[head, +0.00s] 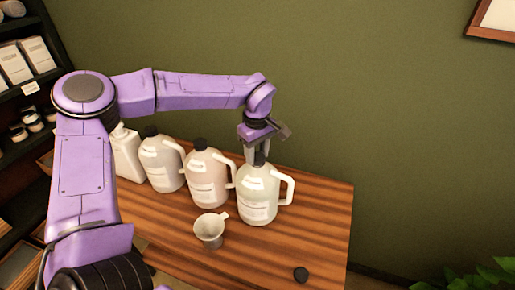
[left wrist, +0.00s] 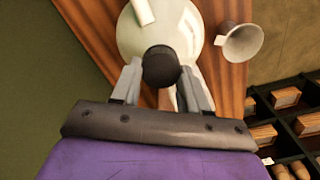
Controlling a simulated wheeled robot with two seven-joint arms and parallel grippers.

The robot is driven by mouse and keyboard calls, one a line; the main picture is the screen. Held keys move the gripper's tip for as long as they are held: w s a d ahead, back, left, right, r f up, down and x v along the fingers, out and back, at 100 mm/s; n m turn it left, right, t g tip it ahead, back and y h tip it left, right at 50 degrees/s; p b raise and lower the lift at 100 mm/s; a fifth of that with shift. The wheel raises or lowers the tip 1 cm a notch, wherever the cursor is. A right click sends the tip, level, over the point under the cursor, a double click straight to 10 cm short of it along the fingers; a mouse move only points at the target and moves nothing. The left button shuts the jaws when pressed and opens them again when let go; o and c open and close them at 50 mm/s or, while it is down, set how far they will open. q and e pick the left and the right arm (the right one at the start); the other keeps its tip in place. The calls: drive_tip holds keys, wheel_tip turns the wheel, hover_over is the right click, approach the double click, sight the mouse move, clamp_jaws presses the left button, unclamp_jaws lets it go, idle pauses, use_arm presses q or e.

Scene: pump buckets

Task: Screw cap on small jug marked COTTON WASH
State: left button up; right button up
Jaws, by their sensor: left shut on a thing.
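The rightmost pale jug (head: 258,193) stands upright on the wooden table, with a handle on its right side. Its label is too small to read, so I cannot tell if it is the COTTON WASH one. My left gripper (head: 259,154) points down over its neck and is shut on a black cap (left wrist: 161,66). In the left wrist view the jug (left wrist: 134,40) lies right under the cap, and the fingers of the left gripper (left wrist: 162,75) flank the cap. The cap is at the jug's mouth; whether it is threaded on is hidden. My right gripper is not in view.
Two more jugs with dark caps, a pinkish one (head: 207,178) and a pale one (head: 160,163), stand to the left. A white bottle (head: 127,157) is beyond them.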

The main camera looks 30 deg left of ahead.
use_arm(q)
drive_tip(key=shift+r+m+p, duration=0.1)
drive_tip(key=shift+m+p, duration=0.9)
drive_tip(key=shift+p, duration=0.45)
drive_tip(key=shift+m, duration=0.4)
drive_tip(key=m, duration=0.4)
drive_tip(key=shift+m, duration=0.4)
drive_tip(key=o, duration=1)
drive_tip(key=shift+s, duration=0.1)
drive_tip(key=shift+a, duration=0.1)
